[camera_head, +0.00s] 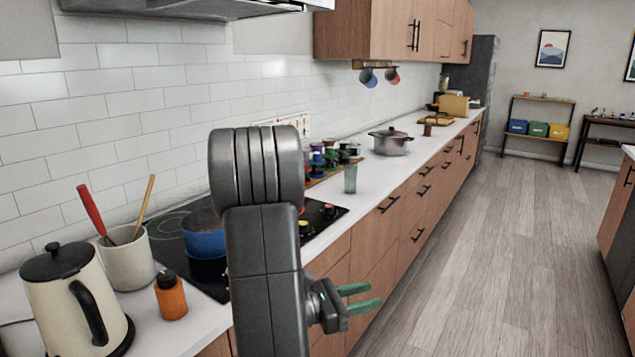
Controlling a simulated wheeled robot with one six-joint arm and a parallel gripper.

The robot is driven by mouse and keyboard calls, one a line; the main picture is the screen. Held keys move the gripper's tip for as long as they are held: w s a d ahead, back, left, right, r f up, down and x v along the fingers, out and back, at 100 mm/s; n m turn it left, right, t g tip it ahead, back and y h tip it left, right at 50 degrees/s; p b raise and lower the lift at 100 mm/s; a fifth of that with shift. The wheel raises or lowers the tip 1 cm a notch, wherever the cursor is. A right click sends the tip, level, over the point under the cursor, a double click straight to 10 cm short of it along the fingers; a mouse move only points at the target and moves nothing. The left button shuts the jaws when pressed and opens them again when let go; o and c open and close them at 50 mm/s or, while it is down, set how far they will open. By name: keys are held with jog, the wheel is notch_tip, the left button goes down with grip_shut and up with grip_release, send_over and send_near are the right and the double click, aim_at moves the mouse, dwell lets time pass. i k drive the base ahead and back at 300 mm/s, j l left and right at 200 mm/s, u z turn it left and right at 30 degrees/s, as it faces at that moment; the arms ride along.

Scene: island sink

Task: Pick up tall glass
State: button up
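The tall glass (350,179) is a narrow, grey-green, see-through tumbler. It stands upright on the white counter (365,200), close to the front edge, just past the far end of the black stovetop. My gripper (374,295) has two green fingers pointing right, with a clear gap between them and nothing in it. It shows in front of the cabinet fronts, lower in the picture than the glass and apart from it. My grey arm hides part of the stovetop and counter.
A lidded pot (391,142) stands behind the glass to the right. Several dark and coloured items (325,160) crowd the counter at the wall. A blue pot (204,235), orange bottle (171,295), utensil crock (127,258) and kettle (70,300) are at left. The wooden floor at right is clear.

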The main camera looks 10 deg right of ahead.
aim_at(351, 169)
jog(key=i+l+u, duration=0.1)
jog(key=u, duration=0.35)
jog(key=l+u, duration=0.25)
jog(key=u, duration=0.2)
jog(key=i+l+u, duration=0.1)
jog(key=u, duration=0.35)
jog(key=l+u, duration=0.3)
jog(key=u, duration=0.15)
jog(key=l+u, duration=0.2)
jog(key=l, duration=0.25)
jog(key=k+l+u, duration=0.15)
jog(key=l, duration=0.25)
jog(key=l+u, duration=0.2)
jog(key=l, duration=0.25)
jog(key=k+l+u, duration=0.15)
jog(key=l, duration=0.25)
jog(key=k+l+u, duration=0.2)
jog(key=l, duration=0.2)
jog(key=k+l, duration=0.15)
jog(key=l, duration=0.2)
jog(key=k+l, duration=0.15)
jog(key=l, duration=0.15)
jog(key=k+l, duration=0.1)
jog(key=l, duration=0.25)
jog(key=k+l, duration=0.15)
jog(key=l, duration=0.2)
jog(key=k+l, duration=0.15)
jog(key=l, duration=0.15)
